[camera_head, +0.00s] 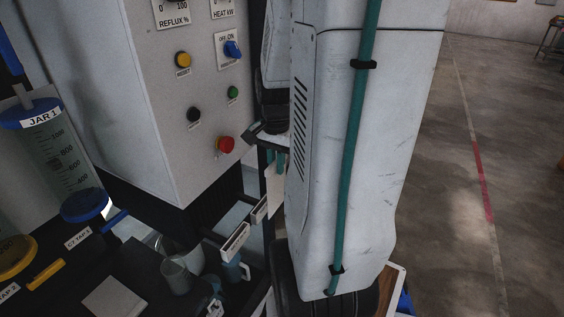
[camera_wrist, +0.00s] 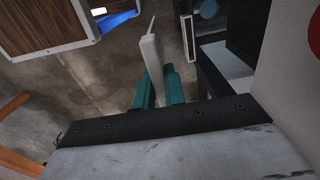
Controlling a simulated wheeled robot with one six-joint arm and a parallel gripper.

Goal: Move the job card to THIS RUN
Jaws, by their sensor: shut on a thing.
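The job card is pale and thin. In the wrist view the card (camera_wrist: 152,57) stands nearly edge-on between the two teal fingers of my gripper (camera_wrist: 155,82), which is shut on it. In the head view the card (camera_head: 274,190) hangs below my gripper (camera_head: 277,162), partly hidden by my arm. Two small holders with pale label fronts, a nearer one (camera_head: 235,241) and a farther one (camera_head: 259,210), stick out below and left of the card. Their lettering is too small to read, so I cannot tell which is THIS RUN. A label front (camera_wrist: 188,38) also shows right of the card in the wrist view.
A grey control panel (camera_head: 165,110) with a red button (camera_head: 225,144) stands left of my arm. Jar 1 (camera_head: 52,150) is at far left. Open floor (camera_head: 460,200) lies to the right.

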